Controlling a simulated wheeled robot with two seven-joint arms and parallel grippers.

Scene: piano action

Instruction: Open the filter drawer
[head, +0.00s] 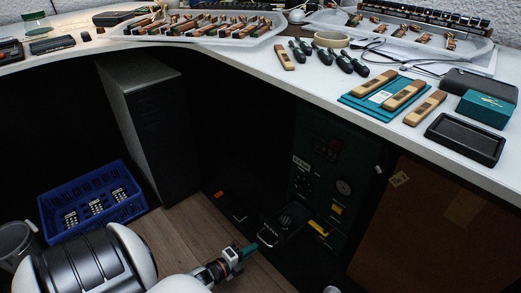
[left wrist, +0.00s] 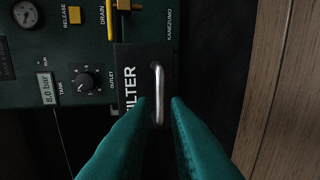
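The filter drawer (head: 279,226) is a black front low on the dark green machine under the desk, marked FILTER. In the left wrist view its front (left wrist: 134,62) carries a metal bar handle (left wrist: 157,72). My left gripper (head: 249,249) has green fingers and is just in front of the handle in the head view. In the left wrist view the fingers (left wrist: 158,103) are apart, with the handle's near end in the gap between their tips. I cannot tell whether either finger touches it. My right gripper is in neither view.
The machine's panel (head: 322,165) has a gauge, a knob and yellow RELEASE and DRAIN parts beside the drawer. A blue crate (head: 93,199) stands on the floor at left, near a dark cabinet (head: 150,120). The desk (head: 340,88) overhangs, crowded with tools and parts. Wooden floor in front is clear.

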